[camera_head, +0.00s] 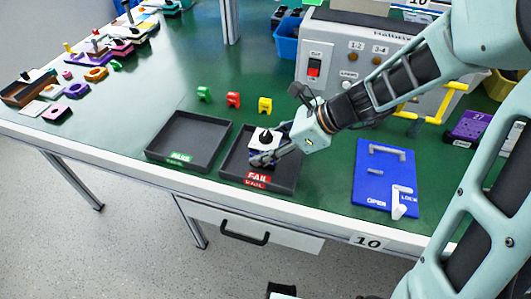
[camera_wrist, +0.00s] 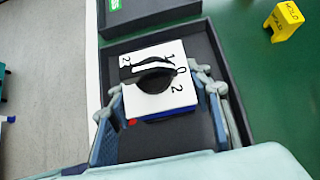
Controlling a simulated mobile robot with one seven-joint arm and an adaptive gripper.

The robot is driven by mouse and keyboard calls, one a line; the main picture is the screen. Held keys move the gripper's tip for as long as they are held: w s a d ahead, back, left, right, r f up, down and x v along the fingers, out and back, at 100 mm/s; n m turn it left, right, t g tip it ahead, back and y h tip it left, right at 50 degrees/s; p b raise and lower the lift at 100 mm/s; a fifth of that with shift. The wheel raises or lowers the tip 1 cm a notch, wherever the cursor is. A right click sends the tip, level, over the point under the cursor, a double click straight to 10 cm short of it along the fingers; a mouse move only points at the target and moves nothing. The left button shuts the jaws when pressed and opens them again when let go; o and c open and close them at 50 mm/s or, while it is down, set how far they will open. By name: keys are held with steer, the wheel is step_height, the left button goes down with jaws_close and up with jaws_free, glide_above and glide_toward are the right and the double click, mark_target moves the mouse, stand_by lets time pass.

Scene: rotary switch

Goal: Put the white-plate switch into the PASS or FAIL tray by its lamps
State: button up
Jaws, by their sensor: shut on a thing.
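The white-plate switch (camera_head: 262,141) has a black knob and is at the dark FAIL tray (camera_head: 284,184), within its outline in the head view. In the wrist view the switch (camera_wrist: 187,96) shows the marks 2, 1, 0, 2 on its plate and a blue body below. My gripper (camera_head: 266,154) is shut on the switch, with one finger on each side in the wrist view (camera_wrist: 163,98). Whether the switch touches the tray floor I cannot tell. The PASS tray (camera_head: 168,157) stands empty to the left. The tester's lamps (camera_head: 354,57) look dull orange; whether any is lit is unclear.
The grey tester (camera_head: 325,50) with a red rocker stands behind. Green (camera_head: 204,94), red (camera_head: 233,99) and yellow (camera_head: 265,105) markers stand behind the trays. A blue OPEN/LOCK board (camera_head: 385,180) lies right. Several coloured parts (camera_head: 95,74) lie far left.

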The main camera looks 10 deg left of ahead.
steer(key=shift+f, duration=0.15)
steer(key=o, duration=1.3)
steer(key=shift+r, duration=0.25)
steer(key=p+v, duration=0.3)
steer(key=v, duration=0.9)
steer(key=shift+f+p, duration=0.1)
steer(key=shift+p, duration=0.25)
